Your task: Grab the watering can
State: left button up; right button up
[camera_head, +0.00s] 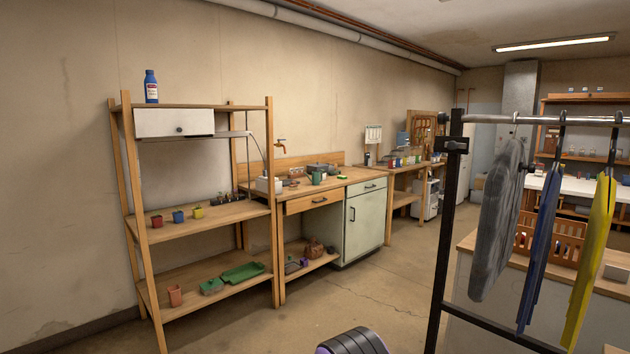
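No watering can can be made out with certainty. A small dark green vessel (316,178) stands upright on the wooden workbench (345,180) near the wall, and it could be the can, but it is too small to tell. A brown rounded object (313,248) sits on the low shelf under the bench, and its kind is also unclear. Neither of my grippers is in view. A dark ribbed part at the bottom edge appears to be mine, well apart from the bench.
A wooden shelf rack (205,218) with small pots and green trays (243,272) stands left of the bench. A green cabinet (363,222) is under its right end. The concrete floor between is clear.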

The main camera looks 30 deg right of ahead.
aim_at(315, 180)
jog(key=z, duration=0.85)
jog(key=i, duration=3.9)
jog(key=z, duration=1.9)
jog(key=i, duration=3.3)
jog(key=u, duration=2.4)
